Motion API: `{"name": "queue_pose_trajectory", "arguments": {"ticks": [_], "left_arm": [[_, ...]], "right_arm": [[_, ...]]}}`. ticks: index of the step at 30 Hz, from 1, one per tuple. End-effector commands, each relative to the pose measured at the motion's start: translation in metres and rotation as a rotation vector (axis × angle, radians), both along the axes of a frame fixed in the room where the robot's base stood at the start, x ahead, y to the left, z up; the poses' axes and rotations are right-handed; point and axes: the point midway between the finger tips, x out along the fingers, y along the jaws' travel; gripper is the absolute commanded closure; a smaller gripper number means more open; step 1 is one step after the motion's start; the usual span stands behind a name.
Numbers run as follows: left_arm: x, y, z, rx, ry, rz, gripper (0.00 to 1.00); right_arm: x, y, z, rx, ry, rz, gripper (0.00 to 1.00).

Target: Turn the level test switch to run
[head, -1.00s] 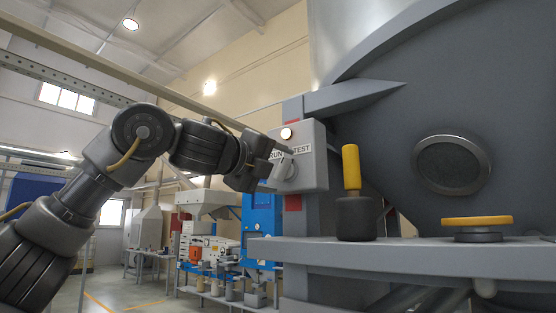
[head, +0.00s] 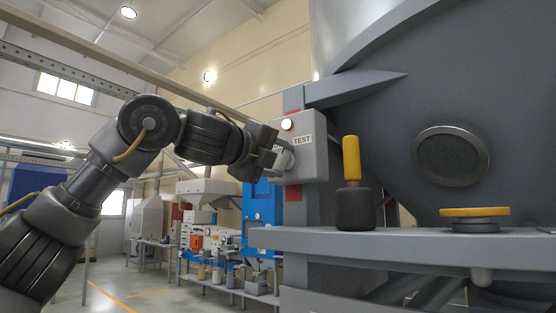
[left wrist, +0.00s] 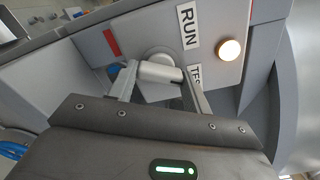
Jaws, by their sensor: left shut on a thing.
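The level test switch (left wrist: 160,72) is a pale grey knob on the front of a grey box (head: 312,160). In the left wrist view it sits between the two fingers of my left gripper (left wrist: 158,82), which is shut on it. The RUN label (left wrist: 188,27) and part of the TEST label (left wrist: 196,77) show beside the knob. In the head view my left gripper (head: 275,157) reaches the box from the left and hides most of the knob and the RUN label; the TEST label (head: 302,139) shows. A lit lamp (head: 287,124) is above. My right gripper is not in view.
A grey shelf (head: 400,240) juts out below and right of the box. It carries a yellow-handled dark object (head: 352,185) and a yellow-topped round knob (head: 475,213). A large grey silo (head: 400,110) stands behind. Open floor lies at the lower left.

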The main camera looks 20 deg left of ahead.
Motion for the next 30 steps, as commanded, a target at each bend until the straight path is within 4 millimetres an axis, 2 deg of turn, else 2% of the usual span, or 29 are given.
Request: {"name": "queue_pose_trajectory", "arguments": {"ticks": [8,30], "left_arm": [[0.000,-0.001,-0.003,-0.127,0.052,-0.001,0.74],[0.000,-0.001,-0.003,-0.740,0.299,0.000,0.74]], "right_arm": [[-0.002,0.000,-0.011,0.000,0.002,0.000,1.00],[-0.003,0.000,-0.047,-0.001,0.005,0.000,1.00]]}}
